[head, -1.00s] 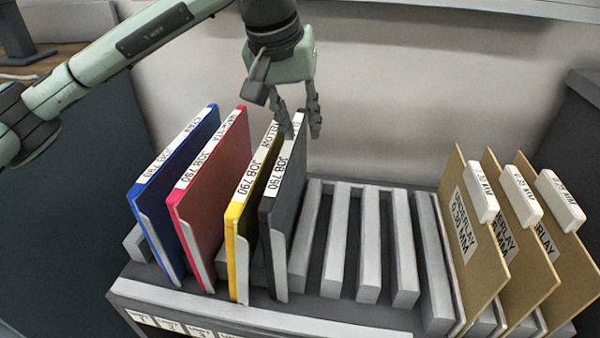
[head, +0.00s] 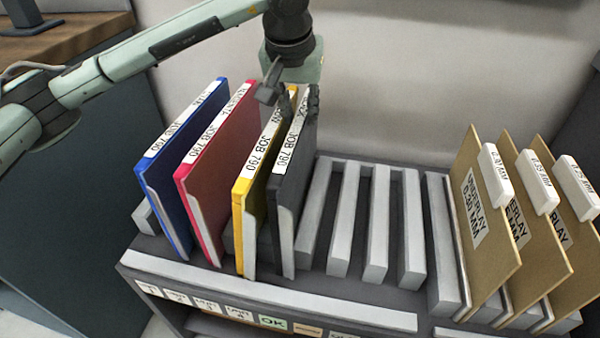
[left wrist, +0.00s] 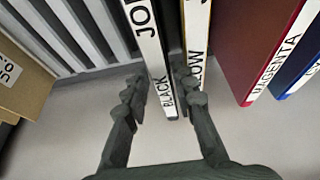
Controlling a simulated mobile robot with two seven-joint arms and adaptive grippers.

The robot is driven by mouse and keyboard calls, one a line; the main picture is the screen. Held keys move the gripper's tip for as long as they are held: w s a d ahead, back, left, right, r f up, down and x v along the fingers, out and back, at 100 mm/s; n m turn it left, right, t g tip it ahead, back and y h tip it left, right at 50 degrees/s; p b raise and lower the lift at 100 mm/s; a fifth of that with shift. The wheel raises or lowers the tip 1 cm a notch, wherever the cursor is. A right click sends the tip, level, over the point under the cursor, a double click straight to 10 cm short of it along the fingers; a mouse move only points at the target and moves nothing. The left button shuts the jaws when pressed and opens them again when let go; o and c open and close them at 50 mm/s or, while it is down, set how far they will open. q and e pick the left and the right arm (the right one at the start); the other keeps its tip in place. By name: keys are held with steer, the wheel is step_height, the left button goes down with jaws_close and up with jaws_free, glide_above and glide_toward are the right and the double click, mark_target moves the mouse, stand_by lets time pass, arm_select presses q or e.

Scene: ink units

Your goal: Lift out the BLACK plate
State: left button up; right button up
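The black plate (head: 293,205) stands upright in a slot of the grey rack, with a white label strip along its top edge. It also shows in the left wrist view (left wrist: 172,40), its strip reading BLACK. My left gripper (head: 302,103) is at the far top corner of the black plate. In the left wrist view its fingers (left wrist: 158,90) are apart, one on each side of the black plate's end, with a visible gap on the left side. The right-hand finger overlaps the yellow plate (left wrist: 198,30); I cannot tell whether it touches. My right gripper is out of view.
The yellow plate (head: 244,215) stands close beside the black one. The magenta plate (head: 220,165) and blue plate (head: 175,205) stand further left. Empty rack slots (head: 345,225) lie to the right, then several tan underlay sheets (head: 480,230). A pale wall (head: 400,80) rises behind.

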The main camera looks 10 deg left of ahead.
arm_select(q)
steer(key=shift+f+b, duration=0.25)
steer(key=shift+b, duration=0.2)
stand_by(0.3)
steer(key=shift+c, duration=0.3)
jaws_close()
